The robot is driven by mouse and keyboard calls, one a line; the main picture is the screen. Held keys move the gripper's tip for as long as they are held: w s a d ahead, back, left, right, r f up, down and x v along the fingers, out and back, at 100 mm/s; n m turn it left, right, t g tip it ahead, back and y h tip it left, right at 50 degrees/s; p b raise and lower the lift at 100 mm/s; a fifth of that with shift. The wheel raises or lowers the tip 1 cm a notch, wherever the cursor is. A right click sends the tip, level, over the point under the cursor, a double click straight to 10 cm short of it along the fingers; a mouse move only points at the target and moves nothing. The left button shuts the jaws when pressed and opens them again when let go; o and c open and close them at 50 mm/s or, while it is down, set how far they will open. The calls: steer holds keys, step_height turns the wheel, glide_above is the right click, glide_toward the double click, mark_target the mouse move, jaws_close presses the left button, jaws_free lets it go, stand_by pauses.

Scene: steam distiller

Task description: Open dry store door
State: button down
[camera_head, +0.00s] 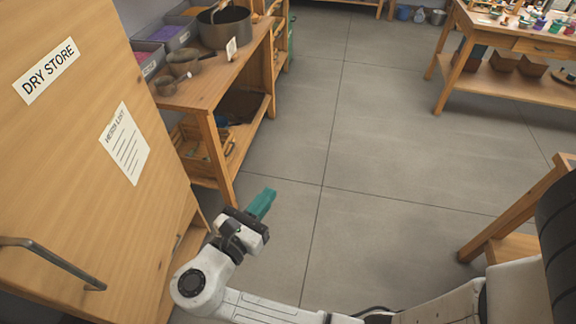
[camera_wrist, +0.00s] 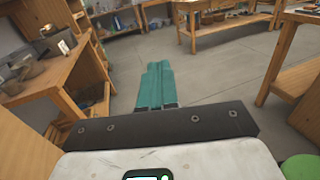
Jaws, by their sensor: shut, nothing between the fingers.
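The dry store door (camera_head: 75,150) is a large wooden panel at the left of the head view. It carries a "DRY STORE" label (camera_head: 46,71), a herb list sheet (camera_head: 124,143) and a grey bar handle (camera_head: 52,262) low on its face. My gripper (camera_head: 264,203) has teal fingers. It is to the right of the door's right edge, apart from the handle, pointing away from me. The teal fingers (camera_wrist: 156,86) lie together in the wrist view, with nothing between them. A wooden panel at the lower left of the wrist view may be part of the store.
A wooden workbench (camera_head: 205,88) with a large pot (camera_head: 224,26) and bins stands beyond the door. A table (camera_head: 515,38) stands at the back right, and another wooden table (camera_head: 520,218) is near my right. The grey floor (camera_head: 375,130) between them is clear.

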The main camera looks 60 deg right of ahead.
steer(key=d+p, duration=0.1)
steer(key=d, duration=0.8)
steer(key=shift+w+d, duration=0.2)
steer(key=shift+w, duration=0.1)
stand_by(1.1)
